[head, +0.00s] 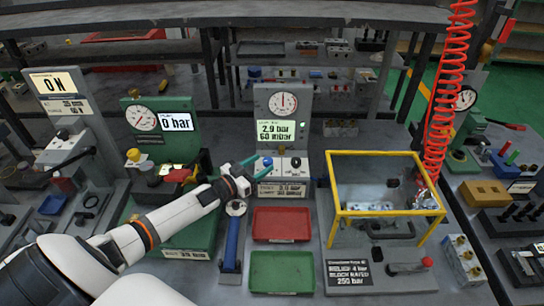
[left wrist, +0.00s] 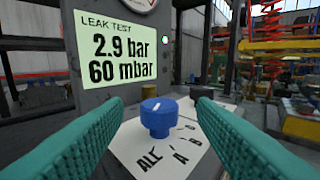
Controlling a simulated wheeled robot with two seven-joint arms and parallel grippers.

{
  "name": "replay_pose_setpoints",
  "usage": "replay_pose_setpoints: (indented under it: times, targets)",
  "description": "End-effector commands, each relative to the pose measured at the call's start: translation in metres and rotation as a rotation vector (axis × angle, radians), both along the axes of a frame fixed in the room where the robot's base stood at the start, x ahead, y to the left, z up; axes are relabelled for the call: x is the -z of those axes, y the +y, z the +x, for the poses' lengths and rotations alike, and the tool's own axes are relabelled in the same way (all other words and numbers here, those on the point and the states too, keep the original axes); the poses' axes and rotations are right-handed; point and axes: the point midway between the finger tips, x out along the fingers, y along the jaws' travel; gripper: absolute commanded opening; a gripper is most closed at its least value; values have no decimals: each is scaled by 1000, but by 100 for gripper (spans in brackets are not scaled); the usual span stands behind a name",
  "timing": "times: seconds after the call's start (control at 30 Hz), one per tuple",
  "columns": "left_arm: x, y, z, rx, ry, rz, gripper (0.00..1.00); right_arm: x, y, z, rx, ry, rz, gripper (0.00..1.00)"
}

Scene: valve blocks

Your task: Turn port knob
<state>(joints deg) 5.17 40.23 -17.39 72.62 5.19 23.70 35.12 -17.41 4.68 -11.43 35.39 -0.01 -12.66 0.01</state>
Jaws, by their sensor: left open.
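The port knob is a blue round knob (left wrist: 157,118) with a pale mark on top. It stands on a white plate (left wrist: 150,160) lettered ALL, A and B, at the foot of the grey leak test panel (head: 283,130). In the head view the knob (head: 267,161) shows at the tips of my left gripper (head: 260,168). My left gripper is open, with one green finger on each side of the knob in the left wrist view. Gaps show between the fingers and the knob. The display (left wrist: 116,50) reads 2.9 bar and 60 mbar. My right gripper is not in view.
A dark-topped knob (head: 296,162) sits right of the blue one. A red tray (head: 281,224) and a green tray (head: 281,272) lie in front. A yellow-framed guard box (head: 385,157) stands to the right, with a red coiled hose (head: 440,100) above it.

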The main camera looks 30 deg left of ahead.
Motion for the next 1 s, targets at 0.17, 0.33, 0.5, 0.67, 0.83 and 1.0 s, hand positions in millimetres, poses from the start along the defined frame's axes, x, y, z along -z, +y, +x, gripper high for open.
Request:
replay_pose_setpoints:
  times: [0.17, 0.33, 0.5, 0.67, 0.83, 1.0]
  targets:
    - [-1, -8, 31, -1, -2, -1, 52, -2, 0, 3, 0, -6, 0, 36]
    - [0, -13, 47, -1, -1, -1, 52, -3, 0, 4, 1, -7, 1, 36]
    - [0, -14, 53, -1, 0, 0, 52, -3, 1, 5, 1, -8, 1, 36]
    - [0, -15, 54, 0, 1, 0, 52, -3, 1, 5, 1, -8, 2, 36]
    - [0, -15, 53, 0, 0, 0, 37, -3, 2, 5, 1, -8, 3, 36]
    - [0, -15, 53, 0, 0, 0, 9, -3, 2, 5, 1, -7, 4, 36]
